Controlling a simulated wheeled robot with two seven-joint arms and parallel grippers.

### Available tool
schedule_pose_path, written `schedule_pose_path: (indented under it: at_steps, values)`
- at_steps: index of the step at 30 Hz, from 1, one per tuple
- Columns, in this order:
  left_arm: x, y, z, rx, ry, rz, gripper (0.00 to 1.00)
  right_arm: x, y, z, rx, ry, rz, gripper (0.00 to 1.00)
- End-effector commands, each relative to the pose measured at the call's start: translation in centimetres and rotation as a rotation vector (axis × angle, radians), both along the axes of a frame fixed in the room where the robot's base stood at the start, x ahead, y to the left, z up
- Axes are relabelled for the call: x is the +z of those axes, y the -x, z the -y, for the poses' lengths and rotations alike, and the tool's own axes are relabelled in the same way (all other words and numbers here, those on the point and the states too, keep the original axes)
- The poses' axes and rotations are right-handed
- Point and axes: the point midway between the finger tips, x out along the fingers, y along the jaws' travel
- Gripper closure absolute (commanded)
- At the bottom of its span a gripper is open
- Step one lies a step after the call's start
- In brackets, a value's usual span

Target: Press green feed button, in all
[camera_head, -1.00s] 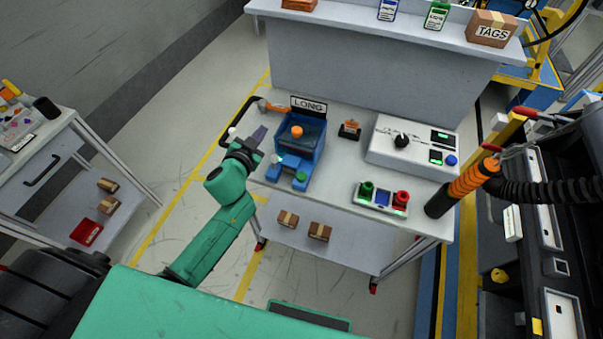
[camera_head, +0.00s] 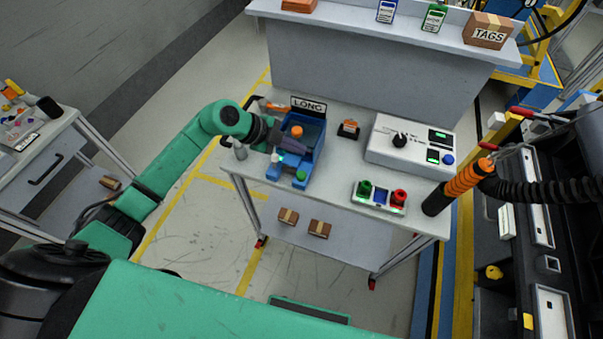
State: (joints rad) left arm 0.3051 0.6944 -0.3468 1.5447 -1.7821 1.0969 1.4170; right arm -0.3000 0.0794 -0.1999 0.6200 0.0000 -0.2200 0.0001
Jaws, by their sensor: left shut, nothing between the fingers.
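A blue machine (camera_head: 311,141) with a "LONG" sign behind it stands at the left of the grey workbench. It has an orange knob (camera_head: 297,131) on top and a round green button (camera_head: 301,176) on its front right foot. A lit green spot (camera_head: 276,157) shows at its front left. My left gripper (camera_head: 303,150) is shut and empty. It reaches over the machine from the left, behind and above the green button and apart from it. The fingertips are small and partly blend with the machine. My right gripper is not in view.
A module with a green knob (camera_head: 364,188) and a red knob (camera_head: 399,197) sits at the bench's front right. A white control box (camera_head: 385,151) stands behind it. A small orange and black item (camera_head: 348,129) lies between.

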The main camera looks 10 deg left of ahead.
Motion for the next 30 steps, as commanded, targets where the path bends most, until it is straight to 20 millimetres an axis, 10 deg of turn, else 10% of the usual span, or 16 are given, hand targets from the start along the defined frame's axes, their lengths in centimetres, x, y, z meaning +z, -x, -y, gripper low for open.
schedule_pose_path:
  at_steps: [19,30]
  values:
    - [-6.8,0.0,0.1,-0.001,0.004,0.003,1.00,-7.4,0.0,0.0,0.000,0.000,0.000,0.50]
    - [-8.8,0.0,0.1,-0.001,0.004,0.003,1.00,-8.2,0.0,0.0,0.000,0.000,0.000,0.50]
